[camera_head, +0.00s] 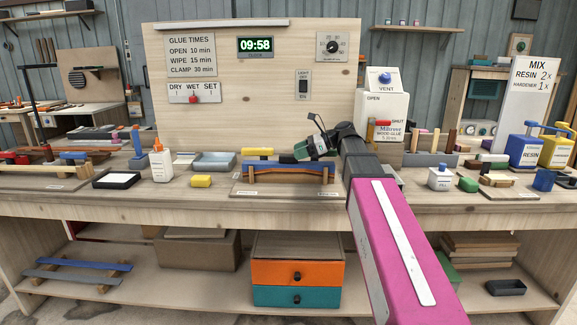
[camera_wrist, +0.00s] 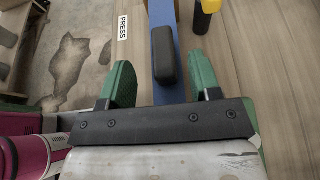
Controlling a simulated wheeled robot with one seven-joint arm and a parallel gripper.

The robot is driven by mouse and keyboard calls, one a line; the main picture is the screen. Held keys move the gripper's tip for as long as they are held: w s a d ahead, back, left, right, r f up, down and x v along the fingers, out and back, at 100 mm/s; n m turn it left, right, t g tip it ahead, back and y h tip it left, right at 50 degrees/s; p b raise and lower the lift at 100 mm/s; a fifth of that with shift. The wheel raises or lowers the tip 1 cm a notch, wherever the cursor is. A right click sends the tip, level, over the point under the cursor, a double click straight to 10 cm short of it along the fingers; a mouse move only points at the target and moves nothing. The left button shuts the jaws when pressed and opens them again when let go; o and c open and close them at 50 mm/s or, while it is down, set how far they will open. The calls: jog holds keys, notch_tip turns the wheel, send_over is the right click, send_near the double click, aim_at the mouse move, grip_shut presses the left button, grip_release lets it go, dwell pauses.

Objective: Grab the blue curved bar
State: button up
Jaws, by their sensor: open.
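A blue curved bar (camera_head: 287,166) lies along a wooden form on a board on the bench, in the head view. It also runs up the middle of the wrist view (camera_wrist: 161,32), with a dark rounded block (camera_wrist: 167,68) over it. My gripper (camera_head: 302,150) is at the right part of the bar, near its top. In the wrist view the green fingers of my gripper (camera_wrist: 161,82) stand apart, one on each side of the bar and dark block. I cannot tell whether the fingers touch them. Another blue bar (camera_head: 90,264) lies on the lower shelf.
A yellow-topped piece (camera_head: 257,152) stands behind the form and a yellow block (camera_head: 201,181) lies to its left. A glue bottle (camera_head: 161,163) stands farther left. A white VENT box (camera_head: 381,105) stands behind my arm. A PRESS label (camera_wrist: 123,27) is beside the bar.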

aim_at(288, 155)
jog(key=x, duration=0.4)
jog(key=shift+w+a+f, duration=0.15)
jog(key=shift+a+f, duration=0.1)
jog(key=c, duration=1)
grip_shut()
jog(key=shift+r, duration=0.15)
